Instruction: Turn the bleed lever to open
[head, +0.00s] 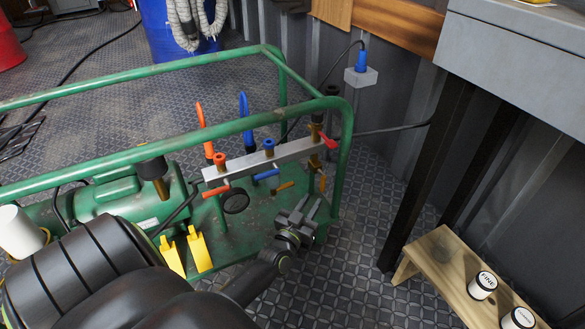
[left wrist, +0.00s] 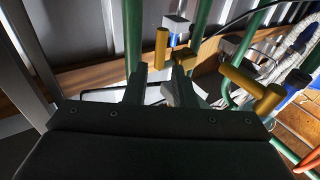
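A grey manifold bar (head: 262,162) runs across the green cart, with red, blue and brass fittings. Small levers hang along it: a red one (head: 216,190), a blue one (head: 266,174), a yellow one (head: 284,187), and a red one (head: 329,141) at the right end. No label shows which is the bleed lever. My left gripper (head: 300,212) is below the bar's right end, its fingers apart and nothing visibly held. In the left wrist view the open fingers (left wrist: 162,84) point toward brass-coloured parts (left wrist: 161,48); contact cannot be told. My right gripper is not seen.
Green cart rails (head: 180,150) surround the manifold and rise close to the gripper. A green motor (head: 125,195) and yellow pedals (head: 199,250) are to the left. A wooden stool (head: 455,275) with white-labelled containers and a grey bench (head: 520,60) stand right. Patterned floor between is clear.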

